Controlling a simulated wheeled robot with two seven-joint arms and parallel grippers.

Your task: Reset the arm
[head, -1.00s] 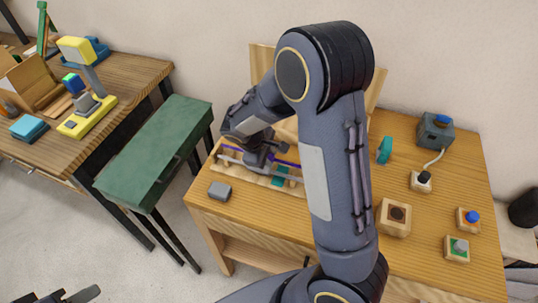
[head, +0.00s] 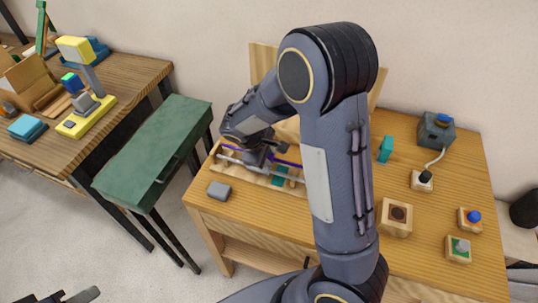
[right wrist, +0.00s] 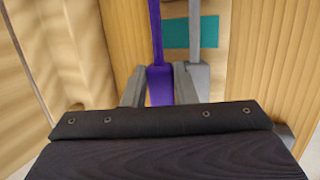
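My right gripper (head: 258,158) is low over a wooden rack (head: 232,166) on the wooden table. In the right wrist view, its two fingers (right wrist: 160,82) stand on either side of a purple rod (right wrist: 156,40). I cannot tell whether they press on it. A grey rod (right wrist: 195,35) runs beside the purple one, close to the right finger. My left gripper (head: 70,296) shows only partly at the bottom left, away from the table.
A grey block (head: 219,190) lies at the table's front left. A teal piece (head: 386,149), a wooden block with a dark hole (head: 397,217), and button boxes (head: 469,220) stand to the right. A green bench (head: 150,150) is left of the table. My right arm hides the table's middle.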

